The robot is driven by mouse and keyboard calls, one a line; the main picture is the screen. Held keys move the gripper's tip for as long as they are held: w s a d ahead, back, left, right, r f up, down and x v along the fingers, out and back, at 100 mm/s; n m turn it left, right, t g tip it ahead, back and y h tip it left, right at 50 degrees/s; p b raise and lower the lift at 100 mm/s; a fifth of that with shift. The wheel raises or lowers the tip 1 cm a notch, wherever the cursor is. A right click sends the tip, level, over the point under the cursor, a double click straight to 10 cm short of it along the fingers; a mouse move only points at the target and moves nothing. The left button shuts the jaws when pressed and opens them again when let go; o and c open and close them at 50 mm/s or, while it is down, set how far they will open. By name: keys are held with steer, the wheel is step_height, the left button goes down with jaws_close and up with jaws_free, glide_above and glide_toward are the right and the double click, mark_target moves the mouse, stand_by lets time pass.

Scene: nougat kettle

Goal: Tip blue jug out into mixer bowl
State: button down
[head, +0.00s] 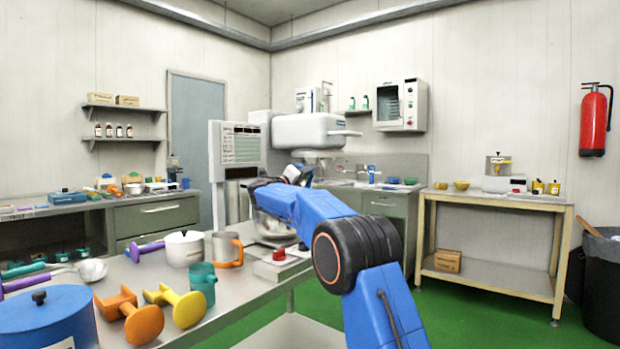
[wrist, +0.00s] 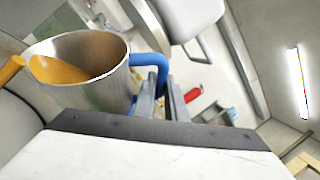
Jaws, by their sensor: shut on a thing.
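The blue jug (wrist: 90,85) fills the upper left of the wrist view. It is a metal cup with a blue handle, and an orange-yellow mass shows inside it. My gripper (wrist: 160,92) is shut on that handle. The jug looks tilted in this view, but the camera is rolled too, so I cannot tell its true lean. In the head view my blue arm reaches toward the mixer (head: 312,130) and largely hides the gripper and jug. A silver bowl (head: 272,229), apparently the mixer bowl, shows below the arm, partly covered by it.
The near bench holds an orange-handled metal jug (head: 227,250), a teal cup (head: 202,283), a white lidded pot (head: 184,248) and a large blue pot (head: 45,322). A red button box (head: 280,262) stands by the bowl. Green floor is open at right.

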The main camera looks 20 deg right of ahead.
steer(key=shift+w+a+r+n+t, duration=0.15)
steer(key=shift+a+r+n+t, duration=0.4)
steer(key=shift+r+n, duration=0.25)
steer(key=shift+w+a+r+n+t, duration=0.1)
steer(key=shift+a+r+n+t, duration=0.4)
steer(key=shift+r+n, duration=0.3)
steer(key=w+a+r+n+t+y, duration=0.1)
steer(key=a+r+n+t+y, duration=0.1)
steer(key=a+n+t+y, duration=0.3)
steer(key=w+a+r+n+t+y, duration=0.1)
steer(key=a+n+t+y, duration=0.4)
steer(key=n, duration=0.9)
steer(key=shift+w+a+r, duration=0.4)
steer(key=shift+w+a, duration=0.15)
steer(key=shift+a, duration=0.15)
